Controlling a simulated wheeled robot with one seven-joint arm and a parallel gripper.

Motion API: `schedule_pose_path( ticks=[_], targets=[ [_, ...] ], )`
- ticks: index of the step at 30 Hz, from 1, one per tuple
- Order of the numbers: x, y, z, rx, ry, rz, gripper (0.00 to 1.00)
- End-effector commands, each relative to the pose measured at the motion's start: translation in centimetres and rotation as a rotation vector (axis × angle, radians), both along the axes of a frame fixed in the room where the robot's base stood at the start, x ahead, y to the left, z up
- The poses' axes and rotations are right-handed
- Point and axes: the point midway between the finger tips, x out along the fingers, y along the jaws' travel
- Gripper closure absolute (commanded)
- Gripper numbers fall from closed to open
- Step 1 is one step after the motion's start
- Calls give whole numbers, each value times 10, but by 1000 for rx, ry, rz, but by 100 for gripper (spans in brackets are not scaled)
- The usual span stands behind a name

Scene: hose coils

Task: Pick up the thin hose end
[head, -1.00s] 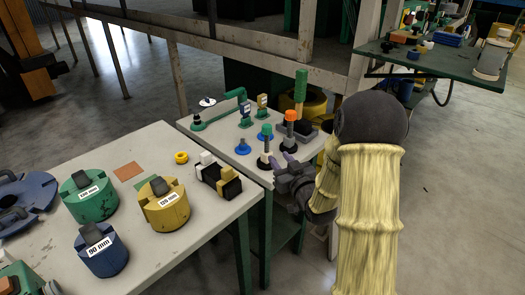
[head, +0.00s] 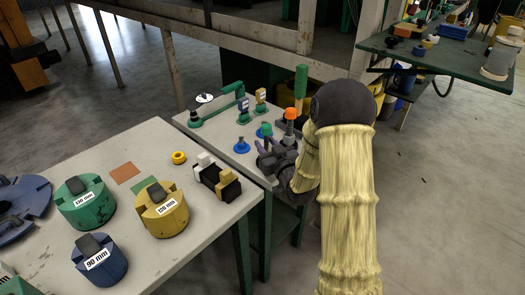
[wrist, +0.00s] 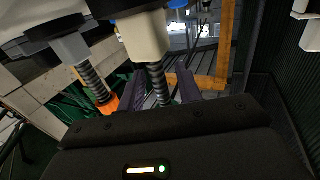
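In the wrist view, a thin hose end (wrist: 156,74) with a black ribbed stem and a cream collar stands between the two dark purple fingers of my gripper (wrist: 161,84). The fingers are apart, one on each side, with a gap visible beside the stem. In the head view my gripper (head: 270,152) is at the right edge of the small table, and it hides most of this hose end. A second ribbed hose end with an orange tip (wrist: 109,103) is left of the fingers in the wrist view. Its orange top (head: 290,113) shows just behind my gripper in the head view.
The small table (head: 215,146) also holds a green post (head: 301,82), a blue fitting (head: 242,146) and a green fitting (head: 265,130). The nearer table carries a yellow block (head: 161,208), a green block (head: 85,204) and a blue block (head: 99,258). Open floor lies on the right.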

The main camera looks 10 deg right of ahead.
Motion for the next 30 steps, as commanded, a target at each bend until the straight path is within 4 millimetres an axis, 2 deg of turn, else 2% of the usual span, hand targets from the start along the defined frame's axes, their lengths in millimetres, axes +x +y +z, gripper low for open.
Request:
schedule_pose_path(
  ticks=[18, 24, 30],
  targets=[
    [3, 3, -1, 0, 0, 1, 65],
    [3, 3, -1, 0, 0, 1, 100],
    [3, 4, -1, 0, 1, 2, 100]
  ],
)
